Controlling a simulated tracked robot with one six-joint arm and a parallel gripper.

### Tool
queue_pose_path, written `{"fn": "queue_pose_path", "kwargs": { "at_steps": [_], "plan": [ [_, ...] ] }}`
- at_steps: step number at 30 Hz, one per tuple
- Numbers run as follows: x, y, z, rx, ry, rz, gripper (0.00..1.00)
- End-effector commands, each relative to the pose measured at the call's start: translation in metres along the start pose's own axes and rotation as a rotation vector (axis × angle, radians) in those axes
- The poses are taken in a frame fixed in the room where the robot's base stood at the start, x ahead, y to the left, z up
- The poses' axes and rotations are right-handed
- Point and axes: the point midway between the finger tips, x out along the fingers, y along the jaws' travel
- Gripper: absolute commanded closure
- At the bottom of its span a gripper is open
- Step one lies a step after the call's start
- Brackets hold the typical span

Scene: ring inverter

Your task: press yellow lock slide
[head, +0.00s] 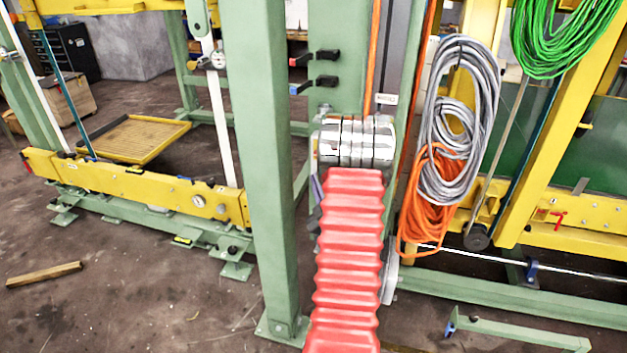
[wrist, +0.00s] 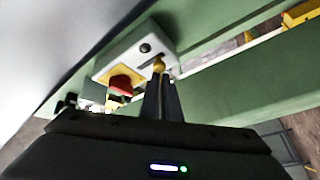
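In the wrist view a pale control box (wrist: 136,50) is fixed to a green beam. A small yellow knob (wrist: 159,65), which seems to be the yellow lock slide, sits at the box's lower right edge. My gripper (wrist: 164,78) has its dark fingers close together, with the tips right at the yellow knob. I cannot tell whether they touch it. The head view shows neither the box nor my gripper; my red-sleeved arm blocks part of that view.
A green post (head: 258,170) stands just left of my arm in the head view. Grey cable coils (head: 459,120) and orange cable coils (head: 432,205) hang close on the right. A wooden bar (head: 44,274) lies on the floor at left.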

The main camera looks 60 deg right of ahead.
Motion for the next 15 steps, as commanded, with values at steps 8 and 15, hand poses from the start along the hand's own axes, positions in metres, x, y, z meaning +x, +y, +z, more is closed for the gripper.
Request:
{"fn": "queue_pose_path", "kwargs": {
  "at_steps": [8, 15],
  "plan": [
    [-0.0025, -0.0006, 0.0044, 0.001, -0.012, -0.003, 1.00],
    [-0.0008, 0.0006, -0.0026, 0.001, -0.010, -0.003, 1.00]
  ]
}}
